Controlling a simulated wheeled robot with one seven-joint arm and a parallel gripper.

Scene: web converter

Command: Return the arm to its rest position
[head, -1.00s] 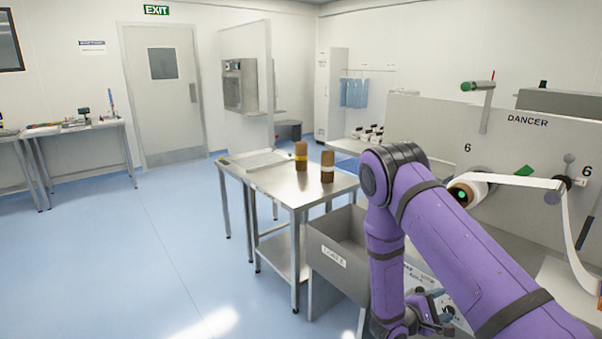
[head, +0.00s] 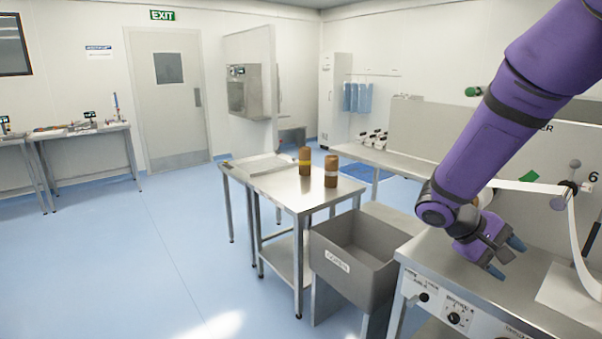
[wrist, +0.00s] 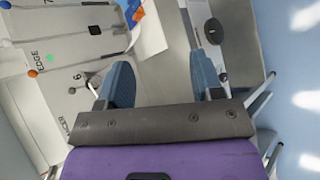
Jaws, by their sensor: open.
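My purple arm (head: 492,125) reaches in from the top right of the head view and slants down to the left. My gripper (head: 506,258) hangs at its lower end, over the steel top of the machine bench (head: 440,262). Its blue fingers are apart and nothing shows between them. In the wrist view the two fingers of my gripper (wrist: 164,84) stand well apart, with the machine panel (wrist: 75,85) and bench beyond them. Part of the machine's panel and its roll are hidden behind my arm.
A grey bin (head: 355,255) stands left of the bench. A steel table (head: 290,190) beyond it carries two brown rolls (head: 305,161). A white web (head: 530,186) runs on the machine at the right. The blue floor (head: 130,260) at left is clear.

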